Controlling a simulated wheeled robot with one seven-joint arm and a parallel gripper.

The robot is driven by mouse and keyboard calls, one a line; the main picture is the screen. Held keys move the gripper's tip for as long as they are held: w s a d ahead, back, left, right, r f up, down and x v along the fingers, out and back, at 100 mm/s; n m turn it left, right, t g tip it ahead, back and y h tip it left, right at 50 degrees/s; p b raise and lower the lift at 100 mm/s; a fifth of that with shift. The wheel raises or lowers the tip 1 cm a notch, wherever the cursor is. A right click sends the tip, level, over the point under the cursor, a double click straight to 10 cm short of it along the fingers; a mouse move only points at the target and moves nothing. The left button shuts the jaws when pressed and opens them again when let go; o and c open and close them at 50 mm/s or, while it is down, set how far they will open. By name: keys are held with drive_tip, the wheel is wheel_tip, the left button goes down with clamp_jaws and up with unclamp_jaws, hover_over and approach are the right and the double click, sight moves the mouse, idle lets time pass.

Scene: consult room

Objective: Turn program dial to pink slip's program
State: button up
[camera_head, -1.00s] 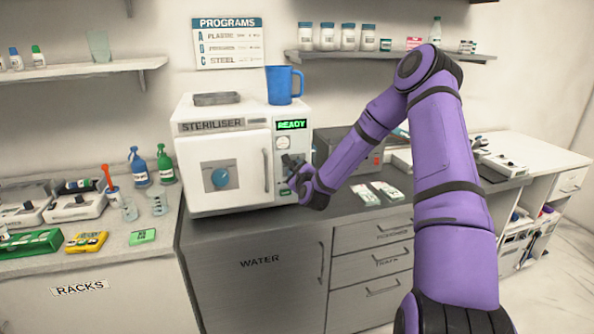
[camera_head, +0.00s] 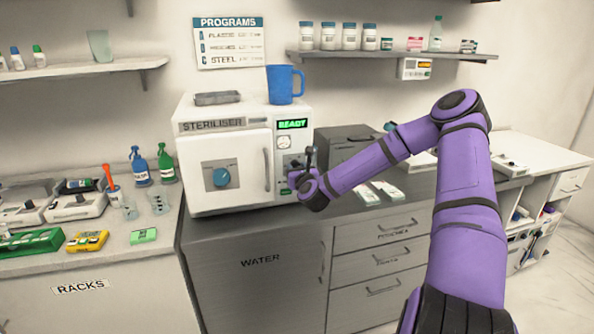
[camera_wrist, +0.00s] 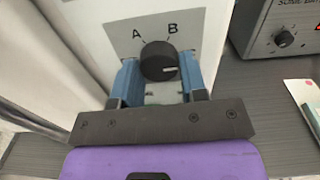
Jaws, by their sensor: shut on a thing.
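The program dial (camera_wrist: 158,58) is a round black knob on the steriliser's (camera_head: 222,150) front panel. It shows large in the wrist view, with letters A and B above it. Its white mark points right, slightly upward, below B; other markings are hidden or unclear. My gripper (camera_wrist: 160,78) has its blue fingers on either side of the dial, shut on it. In the head view my gripper (camera_head: 299,168) is at the lower right of the steriliser front and covers the dial. I cannot make out a pink slip for certain.
A programs poster (camera_head: 229,42) on the wall lists A plastic, an unclear middle line and C steel. The steriliser display (camera_head: 292,124) reads READY. A grey box (camera_head: 345,145) stands close on the right.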

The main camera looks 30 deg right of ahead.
drive_tip(key=shift+f+m, duration=0.1)
drive_tip(key=shift+m, duration=0.2)
drive_tip(key=o, duration=0.9)
drive_tip(key=v, duration=1)
drive_tip(key=shift+s, duration=0.4)
drive_tip(key=shift+a, duration=0.1)
